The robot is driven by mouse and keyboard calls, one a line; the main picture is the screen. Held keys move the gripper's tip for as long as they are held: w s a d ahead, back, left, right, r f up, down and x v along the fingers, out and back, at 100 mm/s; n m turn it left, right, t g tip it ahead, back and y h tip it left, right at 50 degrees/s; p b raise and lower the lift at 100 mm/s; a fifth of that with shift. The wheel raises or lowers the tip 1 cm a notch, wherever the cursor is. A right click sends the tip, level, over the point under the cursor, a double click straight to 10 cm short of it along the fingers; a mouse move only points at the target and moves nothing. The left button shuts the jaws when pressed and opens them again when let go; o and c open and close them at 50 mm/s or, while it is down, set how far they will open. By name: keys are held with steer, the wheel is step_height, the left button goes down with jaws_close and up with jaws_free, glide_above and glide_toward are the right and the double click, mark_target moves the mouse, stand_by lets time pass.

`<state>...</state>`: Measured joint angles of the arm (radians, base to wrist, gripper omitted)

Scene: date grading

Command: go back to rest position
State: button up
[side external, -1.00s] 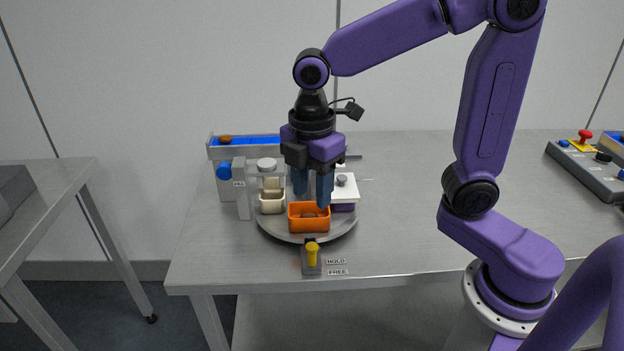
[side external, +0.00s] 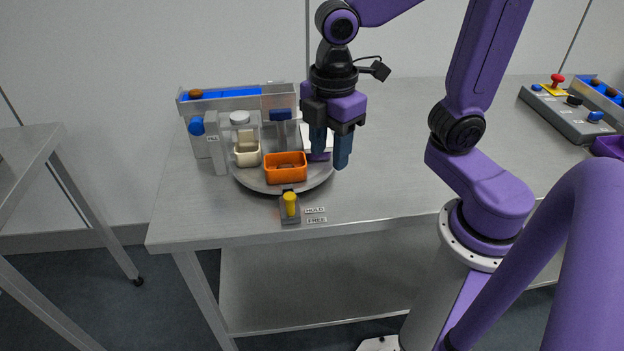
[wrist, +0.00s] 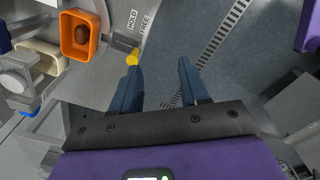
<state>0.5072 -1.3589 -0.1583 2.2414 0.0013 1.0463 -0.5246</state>
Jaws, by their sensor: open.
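My gripper (side external: 330,160) is open and empty, with blue fingers pointing down. In the side view it overlaps the right rim of the round grey turntable (side external: 262,188). An orange tray (side external: 286,174) sits at the front of the turntable, left of the fingers. In the wrist view the orange tray (wrist: 64,40) holds a brown date (wrist: 82,34). The fingers (wrist: 158,68) are spread, with nothing between them. A cream tray (side external: 246,158) is left of the orange one. Behind the fingers, a white-topped item is partly hidden.
A yellow-knobbed lever (side external: 290,204) beside HOLD and FREE labels stands at the table's front edge. A machine with a blue channel (side external: 240,93) stands behind the turntable. A control box with a red button (side external: 557,79) is at far right. The table between is clear.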

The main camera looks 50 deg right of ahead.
steer(key=s+d+f+m, duration=0.3)
steer(key=s+d, duration=0.2)
steer(key=s, duration=0.5)
steer(key=shift+s+d+f, duration=0.2)
steer(key=shift+s+d, duration=0.05)
